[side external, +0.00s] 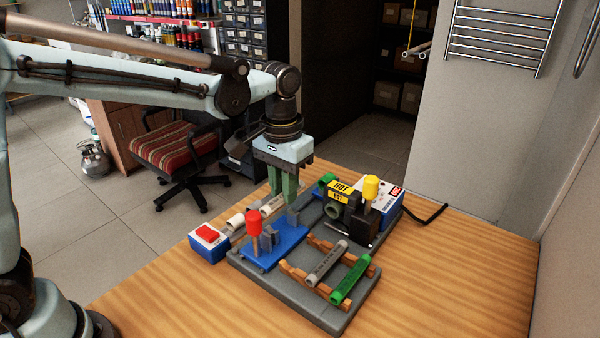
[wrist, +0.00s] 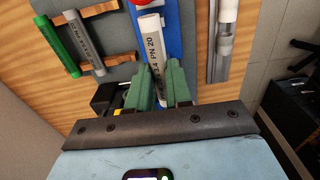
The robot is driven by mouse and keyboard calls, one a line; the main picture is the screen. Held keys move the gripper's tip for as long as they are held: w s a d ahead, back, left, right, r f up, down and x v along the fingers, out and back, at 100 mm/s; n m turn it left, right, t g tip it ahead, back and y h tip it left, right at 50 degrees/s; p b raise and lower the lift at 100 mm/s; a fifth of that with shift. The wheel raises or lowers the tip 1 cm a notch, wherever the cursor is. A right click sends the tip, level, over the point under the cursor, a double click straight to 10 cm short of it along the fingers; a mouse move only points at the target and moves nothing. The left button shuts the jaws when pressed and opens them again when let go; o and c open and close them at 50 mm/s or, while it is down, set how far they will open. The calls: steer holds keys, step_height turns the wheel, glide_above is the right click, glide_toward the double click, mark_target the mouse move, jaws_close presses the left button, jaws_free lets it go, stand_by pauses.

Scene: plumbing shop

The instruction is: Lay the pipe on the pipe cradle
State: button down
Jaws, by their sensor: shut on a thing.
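My gripper (side external: 285,190) has green fingers and points down. It is shut on a pale pipe with printed lettering (wrist: 150,55), which lies between the fingers in the wrist view. In the side view the held pipe (side external: 270,206) is partly hidden by the fingers and the red-topped handle. The pipe is above the rear of the blue fixture; I cannot tell if it touches anything. The pipe cradle (side external: 295,270), two wooden notched rails on the grey base, is in front and to the right. A grey pipe (side external: 325,262) and a green pipe (side external: 349,279) lie across it.
The blue fixture (side external: 280,250) with a red-topped handle (side external: 253,222) stands beside the cradle. A black heater with a yellow HOT label (side external: 341,187) stands right of my gripper. A red-buttoned box (side external: 208,241) sits left.

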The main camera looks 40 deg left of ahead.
steer(key=shift+f, duration=2.15)
steer(key=c, duration=1)
jaws_free()
steer(key=shift+o, duration=0.2)
